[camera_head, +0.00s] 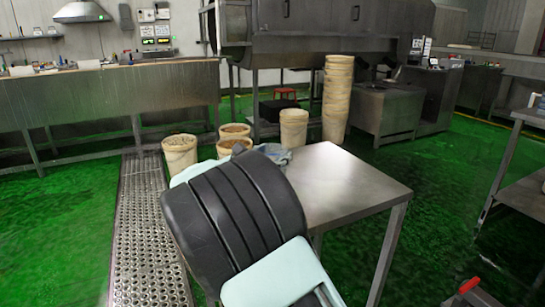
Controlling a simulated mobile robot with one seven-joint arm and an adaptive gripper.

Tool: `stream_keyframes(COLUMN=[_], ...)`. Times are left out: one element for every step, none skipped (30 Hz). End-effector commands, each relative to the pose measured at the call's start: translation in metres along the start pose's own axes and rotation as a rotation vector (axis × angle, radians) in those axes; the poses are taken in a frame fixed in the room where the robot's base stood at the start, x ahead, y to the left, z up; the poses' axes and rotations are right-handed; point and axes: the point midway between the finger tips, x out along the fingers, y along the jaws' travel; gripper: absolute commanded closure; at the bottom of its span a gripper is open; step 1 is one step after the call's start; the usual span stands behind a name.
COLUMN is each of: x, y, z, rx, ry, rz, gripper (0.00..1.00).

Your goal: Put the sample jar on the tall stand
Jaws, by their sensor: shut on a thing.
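I cannot make out the sample jar in this view. No thing here can be clearly told as the tall stand. My own arm, black with pale teal links, fills the lower middle and hides the near left part of a steel table (345,185). My gripper does not show, so what it holds cannot be seen. The bare right part of the tabletop is empty.
Open tubs (180,152) and a tall stack of tubs (338,98) stand behind the steel table, near a bluish crumpled thing (275,153). A long bench (110,95) runs along the left. A red-and-grey object (470,291) is at bottom right.

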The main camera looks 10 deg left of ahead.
Motion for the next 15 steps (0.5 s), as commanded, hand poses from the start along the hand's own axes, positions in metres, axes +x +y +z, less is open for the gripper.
stream_keyframes(x=[0.0002,0.0002,0.0002,0.0002,0.0002,0.0002,0.0001,0.0000,0.0000,0.0000,0.0000,0.0000,0.0000,0.0000,0.0000], y=[-0.0001,-0.0001,-0.0002,-0.0002,-0.0002,-0.0003,-0.0003,-0.0002,-0.0003,-0.0003,-0.0003,-0.0003,-0.0003,-0.0003,-0.0003], z=[0.0028,0.0028,0.0027,0.0023,0.0015,0.0000,-0.0011,-0.0014,-0.0013,-0.0013,-0.0013,-0.0012,-0.0012,-0.0012,-0.0012], rx=[0.002,0.002,0.002,0.002,0.001,0.001,0.001,0.001,0.001,0.001,0.001,0.001,0.001,0.001,0.001], ry=[-0.003,-0.003,-0.003,-0.003,-0.002,-0.002,-0.002,0.000,0.000,0.000,0.000,0.000,0.000,0.000,0.000], rz=[-0.001,-0.001,-0.001,-0.001,-0.001,-0.001,-0.001,0.000,0.000,0.000,0.000,0.000,0.000,0.000,0.000], gripper=[0.87,0.87,0.87,0.87,0.87,0.87,0.87,0.44,0.40,0.36,0.33,0.30,0.30,0.30,0.30])
